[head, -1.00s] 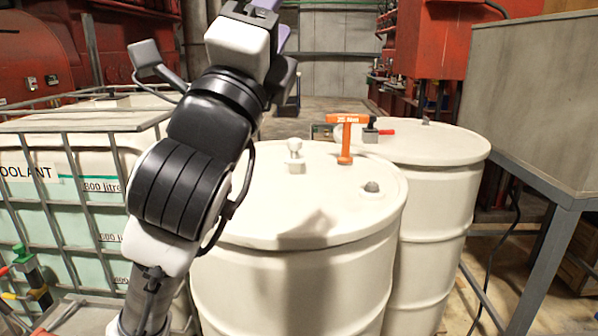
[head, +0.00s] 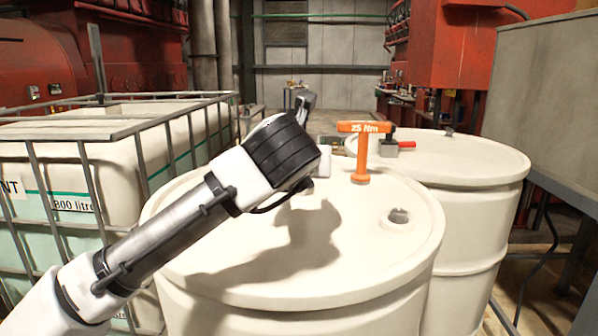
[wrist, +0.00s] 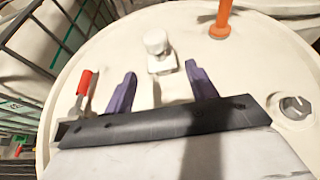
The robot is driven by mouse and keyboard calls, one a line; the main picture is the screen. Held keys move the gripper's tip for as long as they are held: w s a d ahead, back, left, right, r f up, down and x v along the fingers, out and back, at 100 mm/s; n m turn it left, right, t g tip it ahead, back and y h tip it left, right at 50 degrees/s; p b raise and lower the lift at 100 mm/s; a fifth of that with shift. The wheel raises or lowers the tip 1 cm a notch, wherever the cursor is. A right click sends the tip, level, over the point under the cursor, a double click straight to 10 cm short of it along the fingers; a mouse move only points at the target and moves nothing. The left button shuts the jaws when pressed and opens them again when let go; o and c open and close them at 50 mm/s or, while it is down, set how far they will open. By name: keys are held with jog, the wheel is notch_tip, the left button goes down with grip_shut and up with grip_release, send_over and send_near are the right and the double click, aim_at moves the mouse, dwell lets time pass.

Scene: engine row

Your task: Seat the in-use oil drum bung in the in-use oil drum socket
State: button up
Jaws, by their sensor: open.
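A white round-topped knob (wrist: 156,42) on a small pale square block, possibly the bung, stands on the near drum's lid (head: 230,270). In the wrist view it lies just beyond the fingertips, between their lines. My gripper (wrist: 160,70) is open, with two purple fingers apart and nothing held. In the head view my arm hides the gripper and most of the knob area. A grey round fitting (head: 398,216) sits at the lid's right; it also shows in the wrist view (wrist: 295,107). I cannot tell if it is the socket.
An orange T-handled tool marked 25 Nm (head: 362,155) stands upright on the near lid, right of the knob. A red-handled piece (wrist: 86,84) is left of my fingers. A second drum (head: 470,160) stands behind right. A caged tank (head: 110,160) stands left.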

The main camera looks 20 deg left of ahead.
jog(key=x, duration=0.5)
jog(key=shift+w+a, duration=0.1)
jog(key=shift+w, duration=0.1)
jog(key=shift+r+p+x, duration=0.1)
jog(key=shift+p+x, duration=0.2)
jog(key=shift+x, duration=1.05)
jog(key=shift+r+p+x, duration=0.15)
jog(key=shift+p+x, duration=0.1)
jog(key=shift+x, duration=1.15)
jog(key=shift+a, duration=0.15)
jog(key=shift+c, duration=0.3)
jog(key=c, duration=0.7)
